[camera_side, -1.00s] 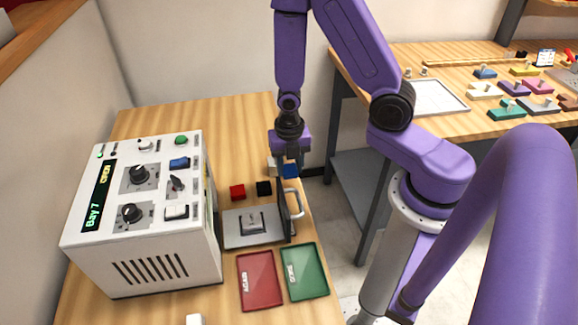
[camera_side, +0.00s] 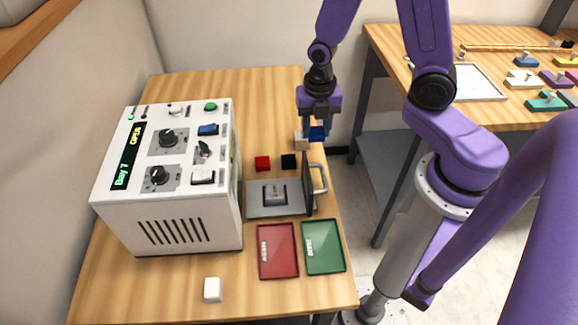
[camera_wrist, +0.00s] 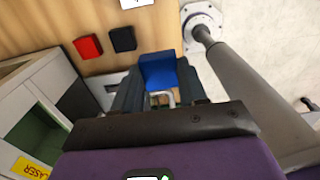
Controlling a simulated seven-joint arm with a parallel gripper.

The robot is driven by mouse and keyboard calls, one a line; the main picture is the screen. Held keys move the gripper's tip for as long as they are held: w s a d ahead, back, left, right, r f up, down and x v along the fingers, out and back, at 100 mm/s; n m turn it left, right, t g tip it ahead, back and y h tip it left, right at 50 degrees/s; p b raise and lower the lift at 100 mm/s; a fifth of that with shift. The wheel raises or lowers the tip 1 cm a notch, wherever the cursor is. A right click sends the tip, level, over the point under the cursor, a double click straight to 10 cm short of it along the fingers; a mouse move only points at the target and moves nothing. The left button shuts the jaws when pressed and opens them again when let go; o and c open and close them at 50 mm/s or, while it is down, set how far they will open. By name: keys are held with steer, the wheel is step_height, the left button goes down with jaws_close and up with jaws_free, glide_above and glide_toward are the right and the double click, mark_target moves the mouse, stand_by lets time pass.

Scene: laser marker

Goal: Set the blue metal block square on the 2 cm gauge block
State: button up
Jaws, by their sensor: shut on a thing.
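The blue metal block (camera_side: 318,133) is between the fingers of my gripper (camera_side: 319,122), at the back right edge of the table. The wrist view shows the blue block (camera_wrist: 160,72) held between both dark fingers (camera_wrist: 158,88). A small cream block (camera_side: 301,142) stands just left of the blue block. I cannot read any size mark, so I cannot tell which is the 2 cm gauge block.
A red block (camera_side: 262,163) and a black block (camera_side: 288,161) lie behind the drawer. The drawer's dark front (camera_side: 307,187) and handle (camera_side: 320,178) stand upright. The laser marker (camera_side: 180,200) is at left. Red (camera_side: 277,268) and green (camera_side: 324,262) trays and a white block (camera_side: 212,289) lie in front.

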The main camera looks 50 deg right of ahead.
steer(key=s+a+r, duration=0.2)
steer(key=a, duration=0.1)
steer(key=s+a+r, duration=0.1)
steer(key=s+a, duration=0.1)
steer(key=shift+s+a, duration=0.1)
steer(key=shift+a, duration=0.05)
steer(key=s+a+r, duration=0.3)
steer(key=s, duration=0.4)
glide_above(275, 191)
steer(key=f, duration=0.9)
steer(key=shift+s, duration=0.2)
steer(key=shift+w+f, duration=0.15)
steer(key=shift+f, duration=1.6)
steer(key=shift+f, duration=0.15)
steer(key=o, duration=1.2)
steer(key=shift+c, duration=0.2)
